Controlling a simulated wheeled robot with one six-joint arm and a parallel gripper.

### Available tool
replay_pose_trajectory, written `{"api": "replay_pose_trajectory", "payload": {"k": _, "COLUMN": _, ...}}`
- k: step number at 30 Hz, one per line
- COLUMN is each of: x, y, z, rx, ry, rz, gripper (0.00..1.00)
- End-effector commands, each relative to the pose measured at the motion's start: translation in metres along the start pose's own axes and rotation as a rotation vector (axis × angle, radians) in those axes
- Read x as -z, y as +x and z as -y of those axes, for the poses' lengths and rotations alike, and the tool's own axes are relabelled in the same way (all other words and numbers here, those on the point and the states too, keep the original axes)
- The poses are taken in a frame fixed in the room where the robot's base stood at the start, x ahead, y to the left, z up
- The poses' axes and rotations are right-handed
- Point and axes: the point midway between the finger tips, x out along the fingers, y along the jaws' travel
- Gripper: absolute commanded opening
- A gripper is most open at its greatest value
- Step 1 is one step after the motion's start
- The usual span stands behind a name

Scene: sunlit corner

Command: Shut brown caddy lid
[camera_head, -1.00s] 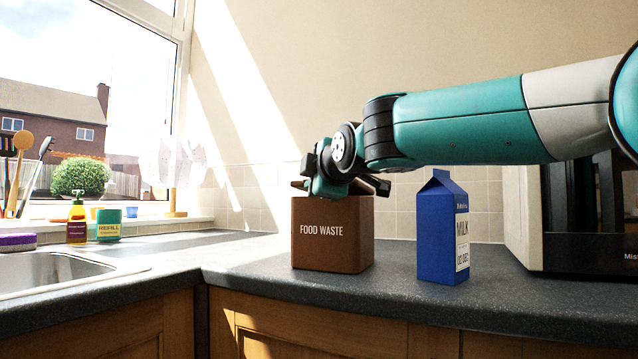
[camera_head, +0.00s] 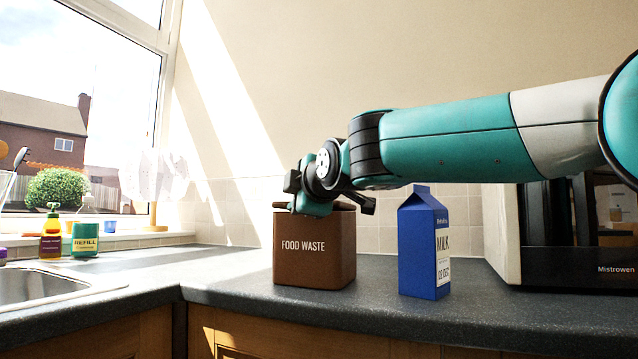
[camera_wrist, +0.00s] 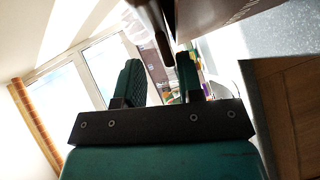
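The brown caddy (camera_head: 314,262), marked FOOD WASTE, stands upright on the worktop. Its lid (camera_head: 344,206) shows only as a thin brown edge at the top, close to the rim, with the rest hidden by my gripper. I cannot tell whether it is fully down. My gripper (camera_head: 312,206) is over the caddy's top, at rim height. In the wrist view its two fingers (camera_wrist: 160,65) are spread with nothing held between them. A dark brown edge, perhaps the lid, is just beyond the fingertips. The caddy's brown side (camera_wrist: 208,12) fills the top right there.
A blue milk carton (camera_head: 423,243) stands right of the caddy, with a gap between. A black-fronted appliance (camera_head: 575,262) is further right. The sink (camera_head: 45,288), a yellow soap bottle (camera_head: 51,240) and a green refill tub (camera_head: 85,240) are left. The worktop left of the caddy is clear.

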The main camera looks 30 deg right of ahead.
Motion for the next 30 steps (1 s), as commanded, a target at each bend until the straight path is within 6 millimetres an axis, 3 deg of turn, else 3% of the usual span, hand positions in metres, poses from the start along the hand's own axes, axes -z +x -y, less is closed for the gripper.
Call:
{"api": "replay_pose_trajectory", "payload": {"k": 9, "x": 0.002, "y": -0.079, "z": -0.002, "rx": -0.002, "ry": 0.000, "rz": -0.007, "gripper": 0.34}}
{"api": "replay_pose_trajectory", "payload": {"k": 14, "x": 0.000, "y": -0.098, "z": 0.009, "rx": -0.004, "ry": 0.000, "rz": -0.006, "gripper": 0.34}}
{"api": "replay_pose_trajectory", "payload": {"k": 30, "x": 0.003, "y": -0.144, "z": 0.002, "rx": -0.002, "ry": 0.000, "rz": -0.010, "gripper": 0.34}}
